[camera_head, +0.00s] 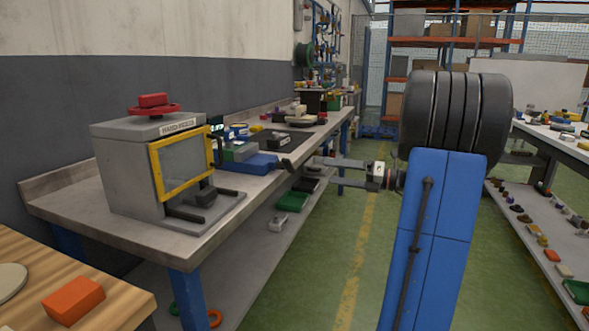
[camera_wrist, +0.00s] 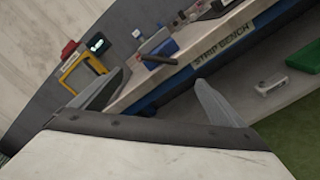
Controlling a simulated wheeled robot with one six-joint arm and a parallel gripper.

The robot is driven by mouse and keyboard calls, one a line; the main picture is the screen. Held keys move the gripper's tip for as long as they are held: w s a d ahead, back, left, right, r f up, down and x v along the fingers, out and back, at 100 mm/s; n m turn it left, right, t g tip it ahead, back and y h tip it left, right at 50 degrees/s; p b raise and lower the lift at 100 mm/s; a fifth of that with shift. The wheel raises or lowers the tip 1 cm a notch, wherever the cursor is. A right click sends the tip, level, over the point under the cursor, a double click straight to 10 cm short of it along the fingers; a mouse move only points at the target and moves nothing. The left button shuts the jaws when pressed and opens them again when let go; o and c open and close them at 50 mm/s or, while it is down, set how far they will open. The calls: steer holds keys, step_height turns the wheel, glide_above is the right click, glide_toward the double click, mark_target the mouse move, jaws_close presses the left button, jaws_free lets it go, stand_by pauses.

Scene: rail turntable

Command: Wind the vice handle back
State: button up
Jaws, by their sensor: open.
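The vice (camera_head: 257,163), a blue body with a grey-green block behind it, sits on the long workbench near its front edge. It also shows in the wrist view (camera_wrist: 166,47). A dark bar at its front end looks like the vice handle (camera_head: 287,165); it also shows in the wrist view (camera_wrist: 158,60), sticking out at the bench edge. My gripper (camera_head: 311,169) is open and empty, to the right of the handle in the head view, with its fingers pointing at the bench. In the wrist view my gripper (camera_wrist: 159,77) shows its two fingers wide apart, with the handle beyond them, apparently not touching.
A grey box with a yellow-framed door (camera_head: 183,163) and a red top knob (camera_head: 153,105) stands on the bench, left of the vice. A lower shelf holds a green tray (camera_head: 292,201). The green floor (camera_head: 330,250) is clear beside the bench. Another loaded table is at right.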

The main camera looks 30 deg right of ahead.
mark_target(293, 167)
steer(key=x, duration=1.4)
steer(key=shift+c, duration=0.4)
steer(key=c, duration=1)
